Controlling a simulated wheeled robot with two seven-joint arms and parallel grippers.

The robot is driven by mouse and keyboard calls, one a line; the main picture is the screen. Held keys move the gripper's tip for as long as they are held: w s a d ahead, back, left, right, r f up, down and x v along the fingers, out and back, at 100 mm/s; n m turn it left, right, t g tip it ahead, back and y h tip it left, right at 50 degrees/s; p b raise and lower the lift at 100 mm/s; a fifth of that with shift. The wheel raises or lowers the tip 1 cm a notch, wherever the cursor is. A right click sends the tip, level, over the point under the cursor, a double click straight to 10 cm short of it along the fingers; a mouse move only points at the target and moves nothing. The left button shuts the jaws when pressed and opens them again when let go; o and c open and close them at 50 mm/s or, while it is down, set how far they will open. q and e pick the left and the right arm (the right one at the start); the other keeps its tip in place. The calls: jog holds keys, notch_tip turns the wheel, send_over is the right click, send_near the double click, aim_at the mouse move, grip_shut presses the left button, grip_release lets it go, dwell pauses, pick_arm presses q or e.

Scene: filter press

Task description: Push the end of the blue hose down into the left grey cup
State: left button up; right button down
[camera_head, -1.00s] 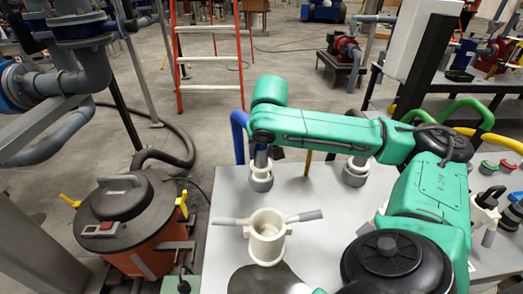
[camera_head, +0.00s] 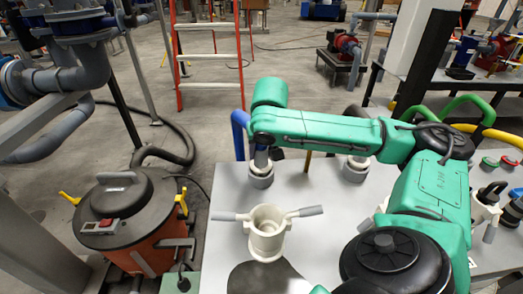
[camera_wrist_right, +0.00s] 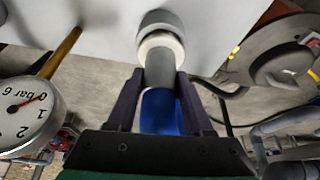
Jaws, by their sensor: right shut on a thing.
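The blue hose (camera_head: 238,132) rises at the back left edge of the table and bends over to a grey end (camera_head: 261,157). The left grey cup (camera_head: 260,181) with its white inner ring stands directly below that end. My right gripper (camera_wrist_right: 160,88) is shut on the hose end, with a finger on each side. In the right wrist view the grey end (camera_wrist_right: 160,68) meets the white ring of the grey cup (camera_wrist_right: 157,18), in line with it. How deep it sits inside is hidden. My right arm covers much of the gripper in the head view. My left gripper is out of view.
A second grey cup (camera_head: 354,171) stands to the right, partly behind my arm. A cream two-handled pot (camera_head: 267,240) stands nearer on the table. Green and yellow hoses (camera_head: 470,108) arch at the right. A pressure gauge (camera_wrist_right: 27,115) shows in the wrist view.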

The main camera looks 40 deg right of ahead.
jog(key=shift+f, duration=0.1)
jog(key=shift+c, duration=1.1)
grip_release()
jog(key=p+v, duration=0.3)
jog(key=v, duration=1.1)
jog(key=shift+r, duration=0.3)
jog(key=shift+w+a+f, duration=0.1)
